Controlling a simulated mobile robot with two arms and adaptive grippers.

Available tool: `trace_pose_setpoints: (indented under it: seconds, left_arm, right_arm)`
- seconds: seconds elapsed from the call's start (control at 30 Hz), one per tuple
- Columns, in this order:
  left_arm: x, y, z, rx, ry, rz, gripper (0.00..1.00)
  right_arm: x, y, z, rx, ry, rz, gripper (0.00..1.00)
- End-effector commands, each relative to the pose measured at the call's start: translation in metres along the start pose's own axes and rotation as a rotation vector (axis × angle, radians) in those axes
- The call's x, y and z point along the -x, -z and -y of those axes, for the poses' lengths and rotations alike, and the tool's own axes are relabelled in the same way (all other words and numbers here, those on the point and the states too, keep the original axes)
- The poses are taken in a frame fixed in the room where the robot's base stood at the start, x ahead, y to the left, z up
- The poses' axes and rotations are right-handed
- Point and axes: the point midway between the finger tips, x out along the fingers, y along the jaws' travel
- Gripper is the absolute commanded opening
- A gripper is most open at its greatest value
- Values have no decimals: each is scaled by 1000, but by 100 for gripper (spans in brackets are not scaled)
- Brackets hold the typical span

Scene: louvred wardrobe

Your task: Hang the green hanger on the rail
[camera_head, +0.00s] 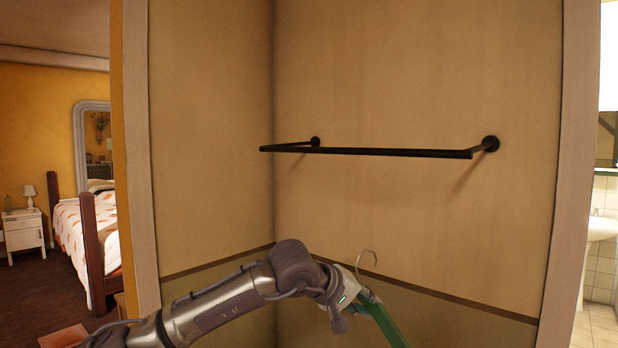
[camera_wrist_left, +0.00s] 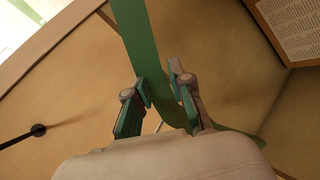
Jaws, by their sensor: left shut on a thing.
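The black rail (camera_head: 390,152) is fixed to the back wall by two brackets and stands out from it. No hanger shows on the rail. My left gripper (camera_head: 358,299) is below the rail and shut on the green hanger (camera_head: 388,322). The hanger's metal hook (camera_head: 367,258) points up, below the rail and apart from it. In the left wrist view the green hanger (camera_wrist_left: 139,45) passes between the fingers of my left gripper (camera_wrist_left: 160,92). The lower part of the hanger is cut off in the head view. My right gripper is not in view.
A wooden post (camera_head: 575,150) edges the alcove at the right, and another post (camera_head: 137,150) at the left. A bedroom with a bed (camera_head: 85,225) lies beyond on the left, a bathroom sink (camera_head: 601,229) on the right. The space around the rail is clear.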

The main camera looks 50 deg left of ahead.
Motion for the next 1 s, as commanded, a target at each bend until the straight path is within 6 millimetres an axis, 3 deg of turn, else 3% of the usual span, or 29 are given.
trace_pose_setpoints:
  seconds: [0.03,0.2,0.4,0.5,0.7,1.0]
  left_arm:
    - [21,22,-18,23,-43,-59,0]
    - [89,80,-64,82,-161,-220,0]
    - [162,124,-99,112,-252,-336,0]
    - [186,136,-107,116,-276,-365,0]
    - [203,145,-113,117,-290,-385,0]
    - [189,153,-122,118,-288,-383,0]
  right_arm:
    - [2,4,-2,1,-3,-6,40]
    - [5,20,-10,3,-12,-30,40]
    - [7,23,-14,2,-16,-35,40]
    - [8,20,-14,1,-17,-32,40]
    - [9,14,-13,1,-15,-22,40]
    - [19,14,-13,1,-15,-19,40]
